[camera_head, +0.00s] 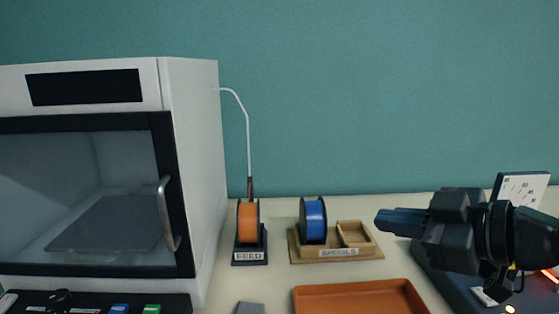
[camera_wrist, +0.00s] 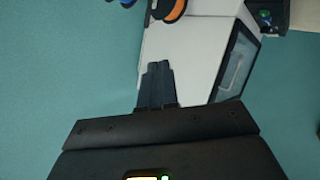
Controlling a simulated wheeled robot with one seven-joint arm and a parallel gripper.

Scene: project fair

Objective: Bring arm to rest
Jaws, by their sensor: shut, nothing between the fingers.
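My gripper (camera_head: 380,221) is at the right of the head view, shut and empty, pointing left above the table. Its fingers also show in the wrist view (camera_wrist: 157,70), closed together. In the head view, the fingertips are to the right of the spool holder (camera_head: 308,253) and do not appear to touch anything. My arm hides part of the dark device at the right.
A white printer (camera_head: 190,150) with a closed door fills the left. An orange spool (camera_head: 248,222) sits on the FEED stand; a blue spool (camera_head: 313,220) is in the SPOOLS holder. An orange tray (camera_head: 362,298) lies in front. A dark device (camera_head: 440,280) is at right.

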